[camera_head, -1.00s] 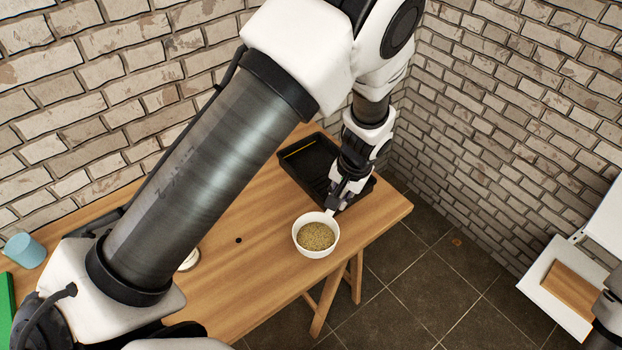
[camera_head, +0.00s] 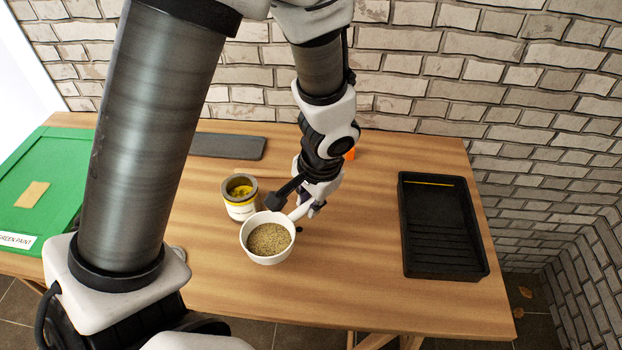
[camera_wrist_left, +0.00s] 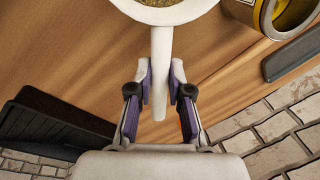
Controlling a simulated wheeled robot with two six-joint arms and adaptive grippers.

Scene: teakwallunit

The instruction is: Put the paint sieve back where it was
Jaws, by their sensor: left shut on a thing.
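The paint sieve (camera_head: 253,233) is a white round bowl with a handle and a speckled tan-green mesh or filling inside. In the head view it is over the middle of the wooden table, just in front of a paint can. My left gripper (camera_head: 304,207) is shut on its handle. In the left wrist view the handle (camera_wrist_left: 160,70) runs between the purple-padded fingers of the gripper (camera_wrist_left: 160,88), and the bowl is partly cut off at the top. I cannot tell the exact height of the sieve above the table. My right gripper is out of view.
An open can with a yellow band (camera_head: 240,205) stands close behind the sieve. A black paint tray (camera_head: 441,262) lies at the right of the table (camera_head: 350,280). A dark flat slab (camera_head: 228,147) lies at the back, with a green panel (camera_head: 55,180) at the left. Bare wood separates sieve and tray.

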